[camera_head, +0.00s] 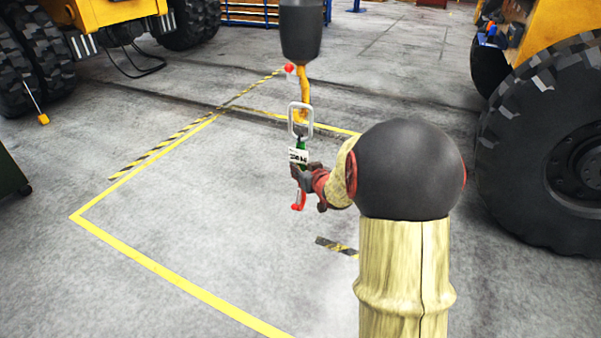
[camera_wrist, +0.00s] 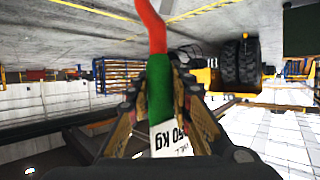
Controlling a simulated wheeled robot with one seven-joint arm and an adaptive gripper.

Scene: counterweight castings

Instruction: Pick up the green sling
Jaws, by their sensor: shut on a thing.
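The green sling (camera_head: 301,146) hangs upright in the head view, with a pale metal link (camera_head: 300,119) at its top, a white tag (camera_head: 298,156) and a red lower end (camera_head: 299,201). My gripper (camera_head: 303,174) is shut around it just below the tag. In the wrist view my gripper (camera_wrist: 160,92) has a finger on each side of the green sleeve (camera_wrist: 159,87).
A dark hoist body (camera_head: 301,30) hangs above the yellow hook, with a red ball (camera_head: 290,68) beside it. A large wheel (camera_head: 555,145) stands at right, more wheels (camera_head: 40,55) at upper left. The floor inside the yellow lines (camera_head: 180,271) is mostly clear.

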